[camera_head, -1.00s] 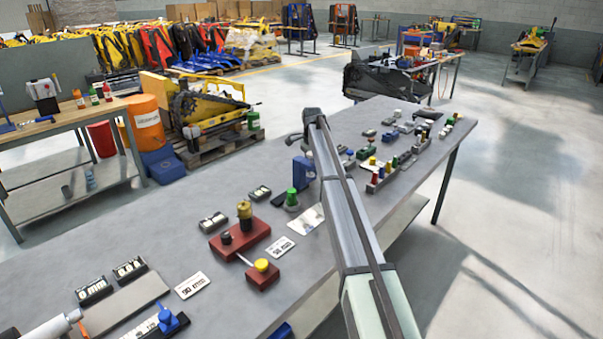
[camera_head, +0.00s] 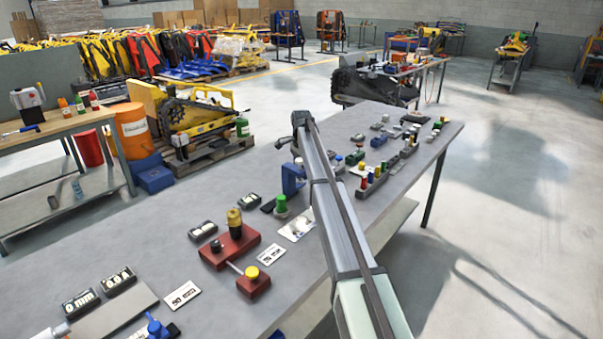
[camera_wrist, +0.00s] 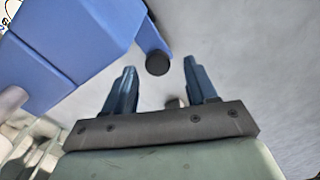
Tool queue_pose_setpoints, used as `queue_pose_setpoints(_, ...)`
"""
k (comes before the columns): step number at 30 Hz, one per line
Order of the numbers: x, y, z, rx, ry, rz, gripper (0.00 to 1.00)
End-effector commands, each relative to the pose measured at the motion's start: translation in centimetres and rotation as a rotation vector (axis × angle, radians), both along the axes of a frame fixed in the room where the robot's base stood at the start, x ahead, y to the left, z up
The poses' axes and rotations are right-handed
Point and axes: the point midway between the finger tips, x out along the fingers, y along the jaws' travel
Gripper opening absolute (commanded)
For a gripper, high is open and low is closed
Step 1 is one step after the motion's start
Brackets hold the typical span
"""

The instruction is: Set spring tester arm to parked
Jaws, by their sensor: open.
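No label marks the spring tester, so I cannot tell for sure which device it is. A blue upright device (camera_head: 292,178) stands on the grey bench just below my gripper (camera_head: 298,128) in the head view. In the wrist view a large blue body (camera_wrist: 70,45) fills the upper left, and a short blue rod with a black round end (camera_wrist: 157,63) shows between and beyond the fingertips. My gripper (camera_wrist: 160,68) is open, with its two fingers apart and nothing held. Contact with the rod cannot be told. My arm hides part of the bench behind it.
On the grey bench (camera_head: 140,235) a red block device (camera_head: 228,247) with a yellow knob (camera_head: 252,272) stands nearer, beside small displays and label plates. Several small coloured fixtures (camera_head: 375,178) stand right of my arm. A green-topped post (camera_head: 281,205) is close to the blue device.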

Motion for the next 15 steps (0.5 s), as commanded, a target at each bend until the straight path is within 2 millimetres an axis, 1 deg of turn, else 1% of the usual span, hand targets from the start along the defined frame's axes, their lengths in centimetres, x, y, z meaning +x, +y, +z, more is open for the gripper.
queue_pose_setpoints(1,0.1,0.0,0.9,0.000,-0.002,0.000,0.57)
queue_pose_setpoints(5,0.1,0.0,3.2,0.000,-0.002,0.000,0.57)
queue_pose_setpoints(12,0.1,0.0,8.0,0.000,-0.002,0.000,0.57)
queue_pose_setpoints(15,0.1,0.0,9.6,-0.001,-0.001,0.000,0.57)
